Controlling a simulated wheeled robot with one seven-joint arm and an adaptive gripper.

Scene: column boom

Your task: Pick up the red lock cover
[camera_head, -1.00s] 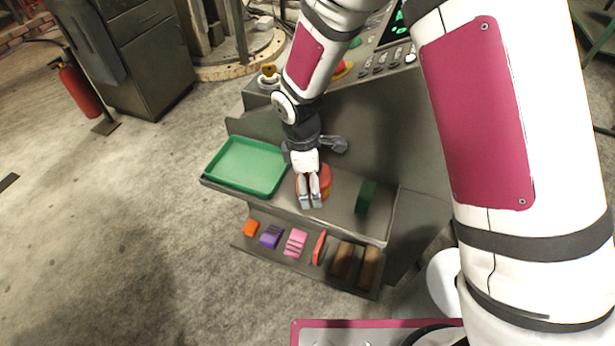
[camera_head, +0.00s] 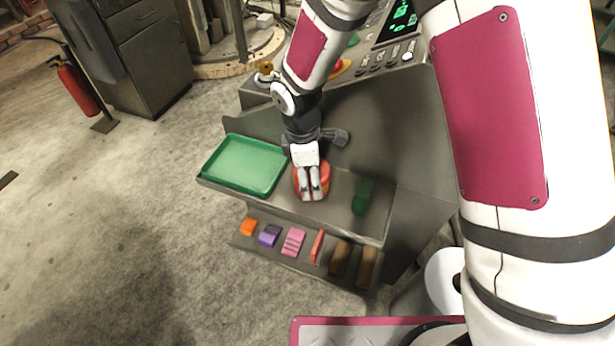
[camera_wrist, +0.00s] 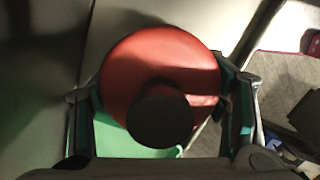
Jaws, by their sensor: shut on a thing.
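The red lock cover (camera_head: 326,174) is a round red piece at the upper shelf of the grey console. In the wrist view its red disc (camera_wrist: 150,65) lies between the two fingers, with a dark round part in front of its lower middle. My gripper (camera_head: 312,194) is shut on the cover, with a finger against each side. In the head view the fingers and wrist hide much of the cover. I cannot tell whether it touches the shelf.
A green tray (camera_head: 207,170) is left of my gripper, and a dark green block (camera_head: 362,196) is right of it. The lower ledge holds orange (camera_head: 249,227), purple (camera_head: 270,235), pink (camera_head: 293,242), red (camera_head: 317,246) and brown (camera_head: 340,258) pieces. The console's control panel rises behind.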

